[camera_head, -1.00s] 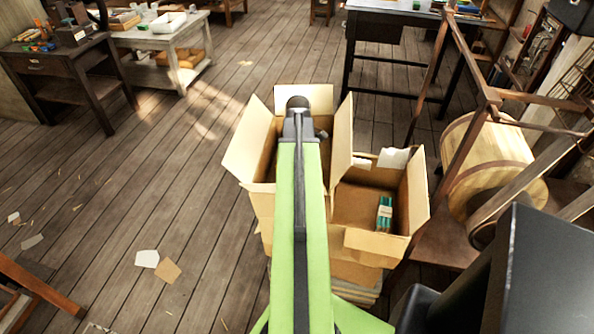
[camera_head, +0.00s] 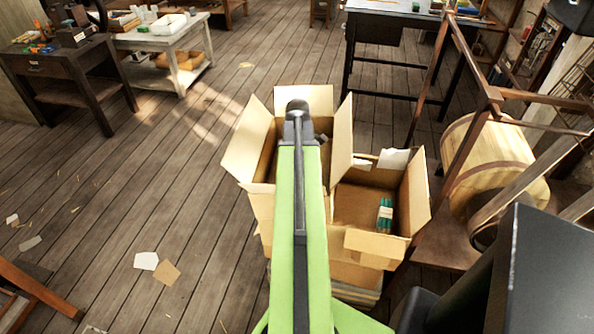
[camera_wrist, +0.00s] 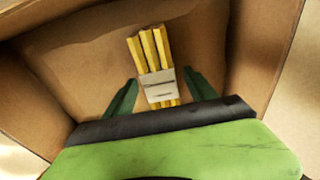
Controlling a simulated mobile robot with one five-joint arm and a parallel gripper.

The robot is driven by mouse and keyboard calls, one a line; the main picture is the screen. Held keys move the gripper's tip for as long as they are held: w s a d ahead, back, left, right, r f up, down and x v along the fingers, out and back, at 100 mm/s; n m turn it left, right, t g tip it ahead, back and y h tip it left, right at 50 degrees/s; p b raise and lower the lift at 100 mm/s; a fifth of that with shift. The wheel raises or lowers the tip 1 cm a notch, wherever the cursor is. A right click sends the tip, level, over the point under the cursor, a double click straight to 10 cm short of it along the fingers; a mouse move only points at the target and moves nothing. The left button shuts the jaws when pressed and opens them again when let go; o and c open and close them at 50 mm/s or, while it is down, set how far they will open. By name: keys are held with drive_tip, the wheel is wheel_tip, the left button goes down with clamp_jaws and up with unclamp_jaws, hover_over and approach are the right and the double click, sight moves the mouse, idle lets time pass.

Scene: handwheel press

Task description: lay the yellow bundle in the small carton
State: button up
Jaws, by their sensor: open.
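The yellow bundle (camera_wrist: 156,64), several yellow sticks in a pale paper band, lies on the brown floor of a carton (camera_wrist: 70,70) in the wrist view. My gripper (camera_wrist: 160,75) is open, with one dark green finger on each side of the bundle; a gap shows at the left finger, and the right finger is close to the band. In the head view my arm reaches over the left carton (camera_head: 246,150), which has raised flaps. My arm hides much of its inside, and the bundle and my fingers cannot be seen there.
A second open carton (camera_head: 360,205) stands to the right, with a green bundle (camera_head: 385,214) inside. A wooden drum and frame (camera_head: 492,165) stand farther right. A dark desk (camera_head: 60,75) and a pale table (camera_head: 165,42) are at back left. The left floor is mostly clear.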

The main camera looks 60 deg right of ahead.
wheel_tip(320, 180, up, 13)
drive_tip(key=p, duration=1.3)
drive_tip(key=shift+r, duration=0.15)
